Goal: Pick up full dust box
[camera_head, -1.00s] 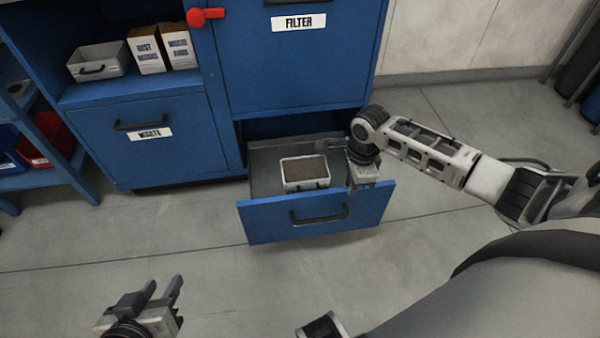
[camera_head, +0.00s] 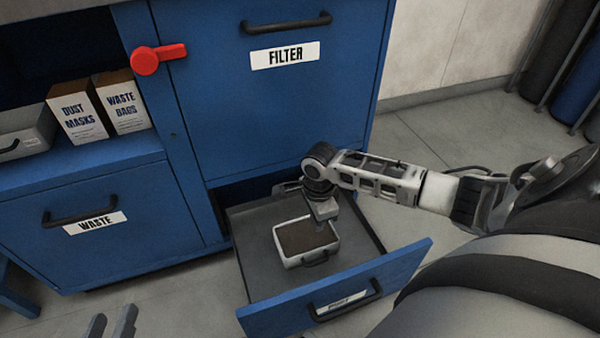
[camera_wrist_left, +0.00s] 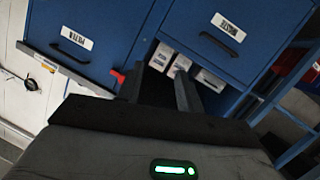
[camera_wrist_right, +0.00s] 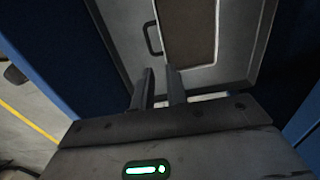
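The full dust box (camera_head: 295,261) is a pale open box filled with brown dust, with a dark handle on its front. It sits inside the open drawer (camera_head: 258,268). My right gripper (camera_head: 323,222) is over the box's back right part, pointing down. In the right wrist view its fingers (camera_wrist_right: 159,68) are apart and empty, with the box (camera_wrist_right: 231,42) beyond them and the box handle to their left. Whether they touch the box cannot be told. My left gripper (camera_head: 111,322) is open and empty at the bottom edge of the head view.
The blue cabinet has a closed FILTER door (camera_head: 280,110) above the drawer and a closed WASTE front (camera_head: 130,245) at left. A red handle (camera_head: 157,58) sticks out. An open shelf holds a grey box (camera_head: 28,140) and two cartons (camera_head: 84,112). Cylinders (camera_head: 555,60) stand at right.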

